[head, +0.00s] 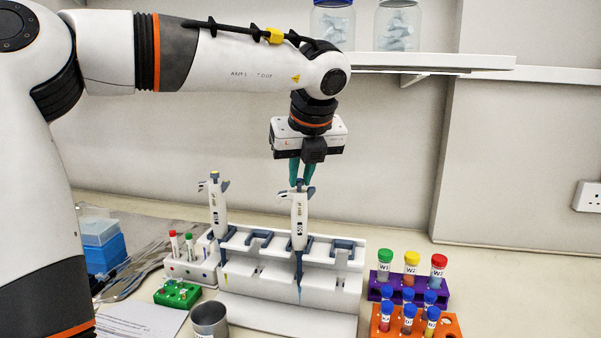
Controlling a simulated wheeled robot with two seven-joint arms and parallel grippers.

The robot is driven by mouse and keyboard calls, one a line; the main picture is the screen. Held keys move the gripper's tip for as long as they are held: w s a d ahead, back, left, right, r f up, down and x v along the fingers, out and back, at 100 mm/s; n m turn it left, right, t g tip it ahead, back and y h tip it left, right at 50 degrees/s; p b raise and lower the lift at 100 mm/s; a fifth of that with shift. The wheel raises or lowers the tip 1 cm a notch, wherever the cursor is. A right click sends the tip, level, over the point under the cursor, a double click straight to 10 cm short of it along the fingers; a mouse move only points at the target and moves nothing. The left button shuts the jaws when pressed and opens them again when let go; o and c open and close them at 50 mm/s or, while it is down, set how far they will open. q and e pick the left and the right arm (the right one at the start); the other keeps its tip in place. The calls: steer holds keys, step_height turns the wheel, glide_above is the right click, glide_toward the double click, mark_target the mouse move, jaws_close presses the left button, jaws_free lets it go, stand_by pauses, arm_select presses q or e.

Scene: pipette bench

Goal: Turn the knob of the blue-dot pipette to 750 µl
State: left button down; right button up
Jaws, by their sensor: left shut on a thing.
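A white pipette (299,220) hangs upright in the white stand (346,283), in the third slot from the left. A small blue mark shows low in the stand below it; any dot on its body is too small to make out. My left gripper (301,182) points straight down from above, its green fingers shut on the knob at the top of this pipette. The fingers hide most of the knob, and the volume reading is too small to read. A second white pipette (217,208) hangs at the stand's left end, with a yellow mark below it. My right gripper is not in view.
Purple (443,301) and orange (448,326) tube racks stand right of the stand. A white tube rack (186,268), a green rack (177,294) and a grey cup (209,318) stand left. A wall shelf (440,61) with jars is above right. The bench at far right is clear.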

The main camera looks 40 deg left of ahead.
arm_select(q)
steer(key=shift+w+n+g+y+p, duration=0.15)
steer(key=shift+n+g, duration=0.15)
steer(key=shift+n, duration=0.4)
steer(key=shift+n+g+y+p, duration=0.15)
steer(key=shift+n+g, duration=0.15)
steer(key=shift+n, duration=0.4)
steer(key=shift+r+n+g+p, duration=0.1)
steer(key=shift+n+g+p, duration=0.35)
steer(key=shift+n, duration=0.35)
steer(key=shift+w+n+g, duration=0.15)
steer(key=shift+n+g, duration=0.1)
steer(key=shift+n, duration=0.35)
